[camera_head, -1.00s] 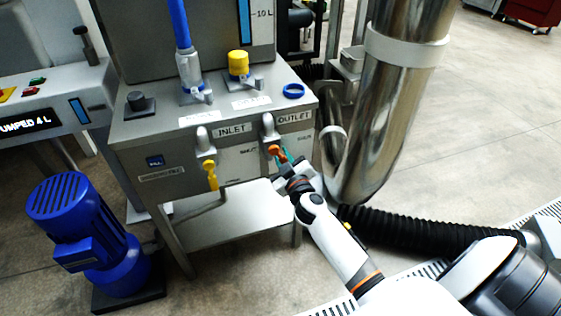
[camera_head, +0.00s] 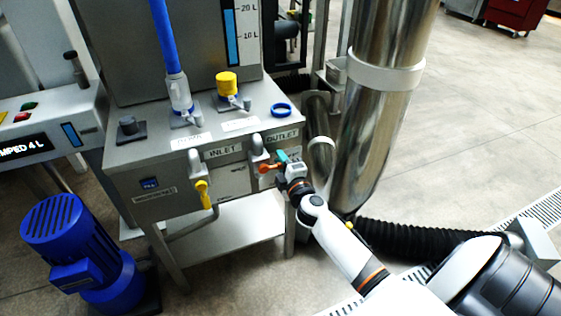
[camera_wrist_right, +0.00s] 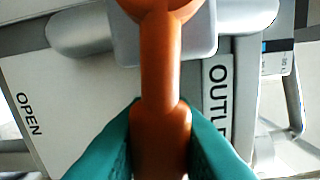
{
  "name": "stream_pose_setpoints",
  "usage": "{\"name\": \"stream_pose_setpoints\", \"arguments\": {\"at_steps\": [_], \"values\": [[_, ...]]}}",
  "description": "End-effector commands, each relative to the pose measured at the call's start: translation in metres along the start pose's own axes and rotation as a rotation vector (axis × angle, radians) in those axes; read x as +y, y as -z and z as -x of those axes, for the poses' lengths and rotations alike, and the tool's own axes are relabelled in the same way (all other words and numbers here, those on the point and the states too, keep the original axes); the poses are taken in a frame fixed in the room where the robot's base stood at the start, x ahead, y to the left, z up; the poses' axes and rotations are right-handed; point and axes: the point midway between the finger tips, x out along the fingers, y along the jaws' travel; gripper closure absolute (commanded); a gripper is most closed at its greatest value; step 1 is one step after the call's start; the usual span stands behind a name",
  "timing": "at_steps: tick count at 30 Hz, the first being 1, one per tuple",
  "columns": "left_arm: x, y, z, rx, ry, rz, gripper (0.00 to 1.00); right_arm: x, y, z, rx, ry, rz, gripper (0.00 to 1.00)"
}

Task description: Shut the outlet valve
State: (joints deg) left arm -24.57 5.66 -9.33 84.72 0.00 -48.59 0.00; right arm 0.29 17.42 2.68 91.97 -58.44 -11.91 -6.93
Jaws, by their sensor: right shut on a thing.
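The outlet valve has an orange handle (camera_head: 268,167) under the OUTLET label (camera_head: 282,134) on the front of the steel unit. The handle now lies roughly sideways in the head view. My right gripper (camera_head: 283,162) is at the handle, its teal fingers on the handle's free end. In the right wrist view the teal fingertips (camera_wrist_right: 160,150) are closed around the lower part of the orange handle (camera_wrist_right: 160,65). An OPEN mark (camera_wrist_right: 29,114) shows to the left of the handle there. My left gripper is not in view.
The yellow inlet valve handle (camera_head: 203,194) hangs down left of the outlet. A blue motor (camera_head: 78,240) stands at the lower left.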

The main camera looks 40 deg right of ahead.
Motion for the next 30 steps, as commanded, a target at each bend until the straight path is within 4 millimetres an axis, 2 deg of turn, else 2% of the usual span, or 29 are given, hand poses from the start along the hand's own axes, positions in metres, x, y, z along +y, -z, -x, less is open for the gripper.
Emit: {"name": "stream_pose_setpoints", "arguments": {"at_steps": [10, 26, 27, 30], "values": [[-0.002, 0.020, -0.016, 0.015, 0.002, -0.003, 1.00, -0.008, -0.001, 0.000, 0.001, -0.001, 0.129, 1.00], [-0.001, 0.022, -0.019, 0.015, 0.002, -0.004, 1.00, -0.009, -0.001, 0.000, 0.000, 0.000, 0.153, 1.00], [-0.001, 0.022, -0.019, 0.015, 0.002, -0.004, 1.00, -0.009, -0.001, 0.000, 0.000, 0.000, 0.153, 0.72], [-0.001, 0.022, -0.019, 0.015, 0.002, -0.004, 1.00, -0.009, -0.001, 0.000, 0.000, 0.000, 0.151, 0.57]]}}
